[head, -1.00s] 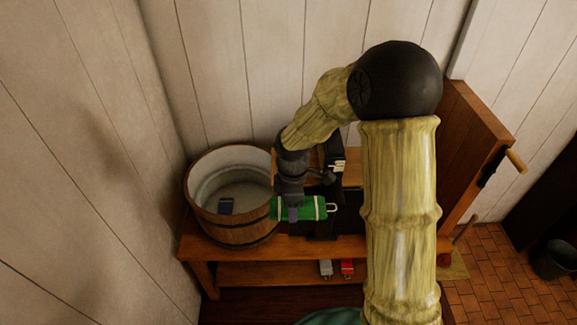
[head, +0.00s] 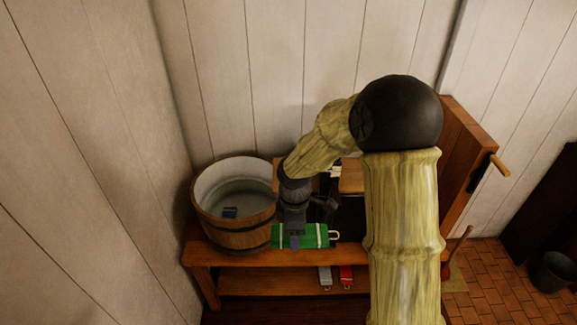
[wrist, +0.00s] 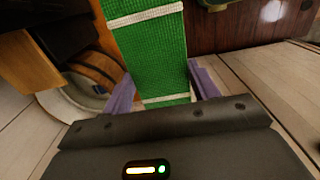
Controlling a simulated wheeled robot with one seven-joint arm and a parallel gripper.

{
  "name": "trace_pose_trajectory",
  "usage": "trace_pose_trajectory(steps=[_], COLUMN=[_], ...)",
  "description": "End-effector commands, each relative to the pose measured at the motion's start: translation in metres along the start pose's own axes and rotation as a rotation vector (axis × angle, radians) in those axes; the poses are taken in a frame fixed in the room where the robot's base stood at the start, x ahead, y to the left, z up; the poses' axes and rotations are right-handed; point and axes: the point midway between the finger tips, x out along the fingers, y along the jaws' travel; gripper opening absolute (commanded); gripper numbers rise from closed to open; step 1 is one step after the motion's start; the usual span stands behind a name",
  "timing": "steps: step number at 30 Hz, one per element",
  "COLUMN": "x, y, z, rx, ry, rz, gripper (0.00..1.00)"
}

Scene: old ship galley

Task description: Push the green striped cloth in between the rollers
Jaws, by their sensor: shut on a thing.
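The green cloth (head: 312,236) with white stripes is a flat strip with a pale loop at its right end. It lies across my gripper (head: 296,240), just right of the wooden tub, over the front of the bench. In the wrist view the cloth (wrist: 150,50) runs up between the two purple fingers of my gripper (wrist: 163,88), which is shut on it. Two white stripes show there, one close to the fingers. I cannot make out the rollers; my arm covers much of the dark equipment (head: 350,215) behind the cloth.
The wooden tub (head: 235,238) holds water and a small blue thing (head: 229,212). A wooden bench (head: 215,258) carries it, with grey (head: 325,276) and red (head: 346,275) items on its lower shelf. An upright wooden board (head: 470,150) with a handle stands right.

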Motion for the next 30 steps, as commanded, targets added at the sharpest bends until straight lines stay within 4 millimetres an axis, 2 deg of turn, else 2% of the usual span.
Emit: trace_pose_trajectory(steps=[2, 8, 17, 23, 30], x=[0.0, 0.017, 0.053, 0.095, 0.171], y=[0.0, 0.005, 0.014, 0.021, 0.027], z=[0.0, 0.006, 0.021, 0.039, 0.076], rx=[0.0, 0.107, 0.348, 0.614, 1.108], ry=[0.0, 0.006, 0.016, 0.019, 0.011], rz=[0.0, -0.004, -0.012, -0.02, -0.02], gripper=[0.33, 0.33, 0.33, 0.33, 0.33])
